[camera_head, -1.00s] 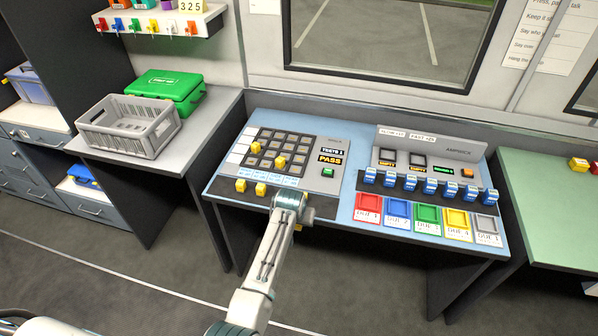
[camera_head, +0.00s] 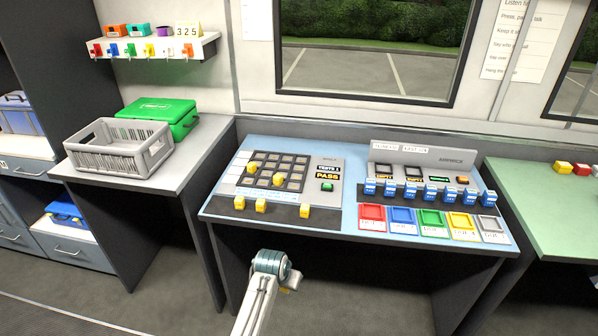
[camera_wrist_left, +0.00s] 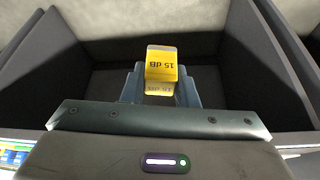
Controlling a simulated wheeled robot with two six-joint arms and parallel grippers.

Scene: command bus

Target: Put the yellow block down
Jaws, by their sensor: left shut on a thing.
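My left gripper (camera_wrist_left: 160,86) is shut on a yellow block (camera_wrist_left: 162,64) marked "15 dB", in the left wrist view. The block sits between the two blue-grey fingertips. In the head view the left arm's end (camera_head: 270,262) is in front of and below the desk's front edge, apart from the desk; the fingers are mostly hidden there. My right gripper is not in view.
The blue desk (camera_head: 335,222) carries the grid panel, a lit "PASS" display (camera_head: 327,176), a row of blue blocks (camera_head: 430,193) and coloured trays (camera_head: 402,216). A grey crate (camera_head: 118,150) and green case (camera_head: 160,114) stand left. A green table (camera_head: 545,205) stands right.

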